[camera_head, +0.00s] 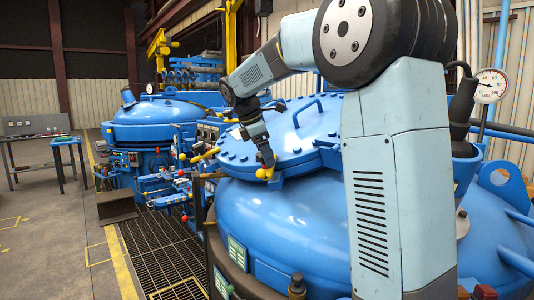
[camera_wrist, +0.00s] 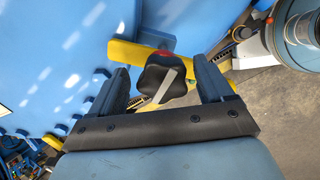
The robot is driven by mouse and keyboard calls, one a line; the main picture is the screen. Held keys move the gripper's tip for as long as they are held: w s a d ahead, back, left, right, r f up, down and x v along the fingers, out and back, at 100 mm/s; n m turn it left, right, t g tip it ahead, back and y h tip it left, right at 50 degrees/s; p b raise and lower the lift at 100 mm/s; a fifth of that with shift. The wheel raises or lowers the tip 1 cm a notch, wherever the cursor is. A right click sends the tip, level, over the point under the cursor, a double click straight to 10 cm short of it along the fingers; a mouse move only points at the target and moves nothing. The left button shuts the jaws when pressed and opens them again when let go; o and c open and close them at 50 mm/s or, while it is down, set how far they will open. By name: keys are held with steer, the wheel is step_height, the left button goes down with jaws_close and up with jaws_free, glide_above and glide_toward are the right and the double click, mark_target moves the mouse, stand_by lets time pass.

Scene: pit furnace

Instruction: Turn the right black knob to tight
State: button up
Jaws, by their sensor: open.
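A black lobed knob (camera_wrist: 160,80) with a red spot shows in the wrist view, between and beyond my fingertips. A pale pointer-like strip lies across its lower side, and yellow bars (camera_wrist: 140,54) lie behind it. My gripper (camera_wrist: 162,82) is open, one finger on each side of the knob in the picture; I cannot tell whether either finger touches it. In the head view my gripper (camera_head: 265,160) points down at a yellow fitting (camera_head: 264,173) on the rim of the near blue vessel lid. The knob itself is hidden or too small there, and its setting cannot be read.
The large blue vessel (camera_head: 285,225) fills the near right, with a raised handle (camera_head: 307,112) on its lid. A second blue vessel (camera_head: 155,112) stands behind left. A pressure gauge (camera_head: 490,85) is at right. Floor at left is mostly open around a work table (camera_head: 68,142).

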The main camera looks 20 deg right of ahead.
steer(key=c, duration=0.9)
steer(key=shift+d+r, duration=0.1)
steer(key=shift+c, duration=0.3)
